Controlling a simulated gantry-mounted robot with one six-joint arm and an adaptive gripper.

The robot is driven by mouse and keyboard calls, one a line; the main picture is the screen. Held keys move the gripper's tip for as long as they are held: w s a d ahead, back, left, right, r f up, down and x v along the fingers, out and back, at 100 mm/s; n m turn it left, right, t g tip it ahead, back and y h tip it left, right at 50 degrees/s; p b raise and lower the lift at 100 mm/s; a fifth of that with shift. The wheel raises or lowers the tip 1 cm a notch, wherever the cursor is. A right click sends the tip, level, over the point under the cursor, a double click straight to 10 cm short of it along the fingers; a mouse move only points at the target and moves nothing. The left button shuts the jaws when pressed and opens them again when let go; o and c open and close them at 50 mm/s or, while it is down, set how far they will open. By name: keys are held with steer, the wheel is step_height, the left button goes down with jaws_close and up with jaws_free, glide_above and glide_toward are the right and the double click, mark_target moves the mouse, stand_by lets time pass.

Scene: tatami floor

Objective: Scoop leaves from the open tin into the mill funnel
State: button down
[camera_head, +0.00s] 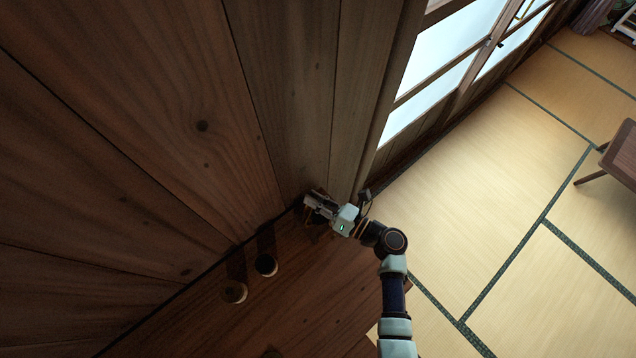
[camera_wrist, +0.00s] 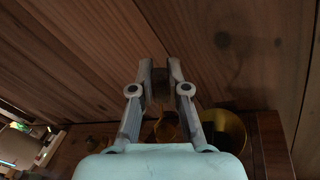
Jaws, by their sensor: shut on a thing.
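My gripper (camera_head: 312,200) is at the back of the dark wooden counter, close to the plank wall. In the wrist view its fingers (camera_wrist: 160,72) are close together on a small brown thing, probably the scoop. An amber, cup-like form (camera_wrist: 167,122) shows lower down between the fingers; I cannot tell if it is part of that thing. A round brass-coloured vessel (camera_wrist: 232,128), perhaps the mill funnel, is right of the fingers, partly hidden by my gripper. In the head view two round containers stand left of my gripper: a dark-topped one (camera_head: 266,264) and a pale-rimmed one (camera_head: 234,292). Leaves cannot be made out.
The wooden counter (camera_head: 310,285) is bare in front of the containers. The plank wall (camera_head: 130,130) rises directly behind my gripper and limits room there. Tatami floor (camera_head: 490,190) lies to the right, with a low wooden table (camera_head: 620,155) at the far right.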

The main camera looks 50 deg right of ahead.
steer(key=s+a+f+n+b, duration=0.1)
steer(key=a+n, duration=0.5)
steer(key=a, duration=0.4)
steer(key=shift+s+f+b, duration=0.2)
steer(key=shift+b, duration=0.1)
steer(key=shift+d, duration=0.15)
